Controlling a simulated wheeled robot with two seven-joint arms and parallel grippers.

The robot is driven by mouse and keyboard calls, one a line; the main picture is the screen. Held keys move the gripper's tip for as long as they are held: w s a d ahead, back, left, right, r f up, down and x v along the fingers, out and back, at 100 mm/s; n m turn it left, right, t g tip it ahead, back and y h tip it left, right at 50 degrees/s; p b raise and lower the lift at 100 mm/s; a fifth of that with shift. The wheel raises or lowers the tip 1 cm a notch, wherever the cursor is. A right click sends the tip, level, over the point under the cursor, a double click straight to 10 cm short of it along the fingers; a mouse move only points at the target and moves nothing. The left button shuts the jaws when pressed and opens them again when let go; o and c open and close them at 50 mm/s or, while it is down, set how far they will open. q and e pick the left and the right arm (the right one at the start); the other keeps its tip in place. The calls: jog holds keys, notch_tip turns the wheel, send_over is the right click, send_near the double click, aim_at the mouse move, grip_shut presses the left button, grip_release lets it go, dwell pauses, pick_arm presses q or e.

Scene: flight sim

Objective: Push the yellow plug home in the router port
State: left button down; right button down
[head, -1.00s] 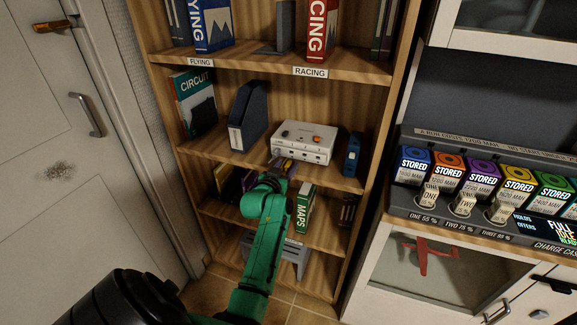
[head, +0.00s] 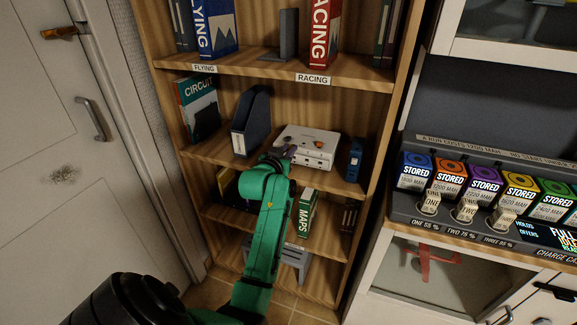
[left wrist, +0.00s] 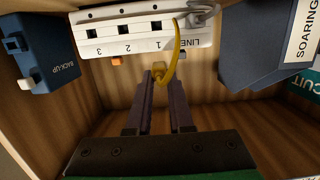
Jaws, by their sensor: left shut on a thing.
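The white router (head: 310,142) sits on the middle shelf in the head view. In the left wrist view the router (left wrist: 104,42) appears upside down, with dark ports marked LINE, 1, 2 and 3. My left gripper (left wrist: 160,78) is shut on the yellow plug (left wrist: 159,68), just short of the router's front near port 1. The yellow cable (left wrist: 178,50) curves from the plug up past the LINE label. In the head view my left gripper (head: 284,153) is at the router's front left, and the arm hides the plug. My right gripper is not in view.
A dark blue file box (head: 250,122) stands left of the router. A blue back-up box (head: 355,158) stands close on its right; it also shows in the left wrist view (left wrist: 45,52). The shelf above carries books. The shelf below holds a green MAPS book (head: 307,213).

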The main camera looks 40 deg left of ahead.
pick_arm(q)
notch_tip(320, 180, up, 11)
jog(key=f, duration=0.3)
jog(key=s+d+f, duration=0.1)
jog(key=f, duration=0.5)
jog(key=shift+s+d+f, duration=0.15)
jog(key=shift+s+f, duration=0.1)
jog(key=shift+s, duration=0.05)
jog(key=s+f, duration=0.3)
jog(key=f, duration=0.3)
jog(key=shift+s+d+f, duration=0.25)
jog(key=shift+s+f, duration=0.1)
jog(key=shift+f, duration=0.05)
jog(key=shift+r+b+x, duration=0.2)
jog(key=shift+x, duration=1.2)
jog(key=shift+r+b+x, duration=0.2)
jog(key=shift+x, duration=1.15)
